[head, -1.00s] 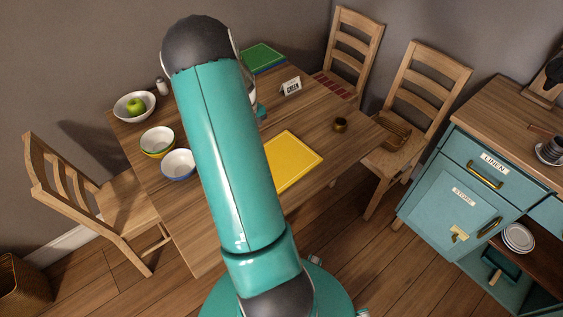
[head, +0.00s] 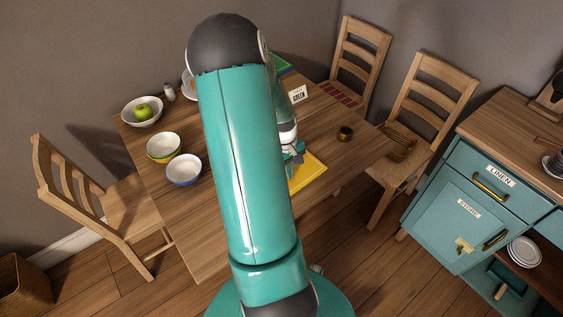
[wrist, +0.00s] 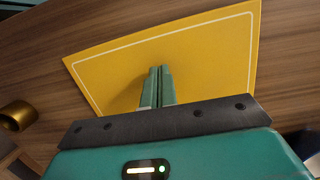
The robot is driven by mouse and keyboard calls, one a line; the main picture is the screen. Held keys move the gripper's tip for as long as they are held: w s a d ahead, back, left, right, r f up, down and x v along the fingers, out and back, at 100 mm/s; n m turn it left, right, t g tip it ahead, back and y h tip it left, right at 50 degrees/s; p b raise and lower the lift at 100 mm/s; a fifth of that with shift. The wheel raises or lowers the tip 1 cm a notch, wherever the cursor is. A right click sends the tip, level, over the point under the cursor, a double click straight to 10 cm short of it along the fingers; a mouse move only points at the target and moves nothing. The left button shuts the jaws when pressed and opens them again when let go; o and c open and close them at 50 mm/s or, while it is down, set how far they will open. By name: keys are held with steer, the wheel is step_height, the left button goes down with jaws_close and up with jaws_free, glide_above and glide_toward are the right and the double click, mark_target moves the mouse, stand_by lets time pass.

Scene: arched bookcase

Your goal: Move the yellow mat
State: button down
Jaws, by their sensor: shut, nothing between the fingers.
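The yellow mat (head: 309,172) lies flat on the wooden table near its front right edge, partly hidden behind my arm in the head view. In the wrist view the yellow mat (wrist: 205,58) fills the middle, with a thin white line along its border. My gripper (wrist: 160,70) is over the mat with its two green fingers together and nothing between them. In the head view my gripper (head: 294,152) is at the mat's far part. I cannot tell whether the fingertips touch the mat.
A brass cup (head: 345,133) stands on the table right of the mat. A "GREEN" card (head: 298,95) stands behind, near a green mat (head: 284,63). Bowls (head: 184,169) and an apple bowl (head: 142,111) are at the left. Chairs (head: 412,110) stand around. A teal cabinet (head: 470,205) is at right.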

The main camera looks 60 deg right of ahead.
steer(key=shift+f, duration=0.65)
steer(key=shift+w, duration=0.15)
